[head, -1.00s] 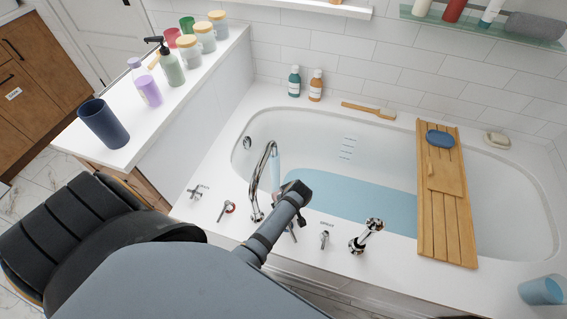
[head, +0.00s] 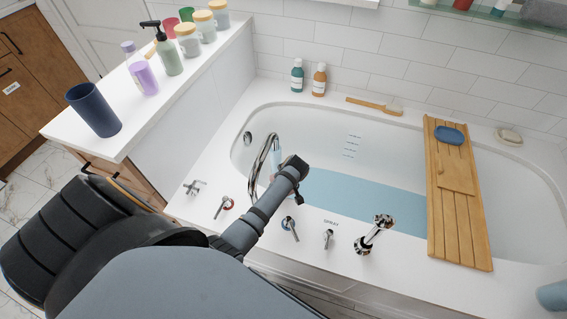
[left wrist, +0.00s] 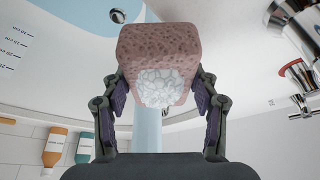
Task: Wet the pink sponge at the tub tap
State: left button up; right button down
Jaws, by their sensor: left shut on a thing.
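The pink sponge (left wrist: 160,50) is in my left gripper (left wrist: 160,95), between its two fingers. A white, frothy-looking patch shows on its near face. In the head view my left gripper (head: 297,165) is over the tub beside the curved tub tap (head: 256,165); the arm hides the sponge there. A pale blue water stream (head: 275,155) comes from the spout. My right gripper is not in view.
The tub (head: 395,135) holds blue water (head: 360,195). A wooden bath tray (head: 455,215) with a blue oval item (head: 448,135) spans the right. A counter with a dark cup (head: 93,110) stands left.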

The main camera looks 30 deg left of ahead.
pick_arm(q)
jog(key=w+a+b, duration=0.1)
jog(key=w+a+f+b, duration=0.1)
jog(key=w, duration=0.1)
jog(key=shift+w+a, duration=0.1)
jog(key=shift+a, duration=0.2)
jog(key=shift+w+a+f+b, duration=0.15)
jog(key=shift+w+a+b, duration=0.55)
jog(key=shift+w, duration=0.2)
jog(key=shift+w+d, duration=0.4)
jog(key=shift+s+d+r+p, duration=0.2)
jog(key=shift+s+d+p, duration=0.5)
jog(key=shift+p, duration=0.35)
jog(key=s+d+p, duration=0.1)
jog(key=s+p, duration=0.1)
jog(key=s+d+p, duration=0.2)
jog(key=shift+s+d, duration=0.15)
jog(key=shift+s+d+f, duration=0.15)
jog(key=shift+s+d, duration=0.05)
jog(key=shift+s, duration=0.05)
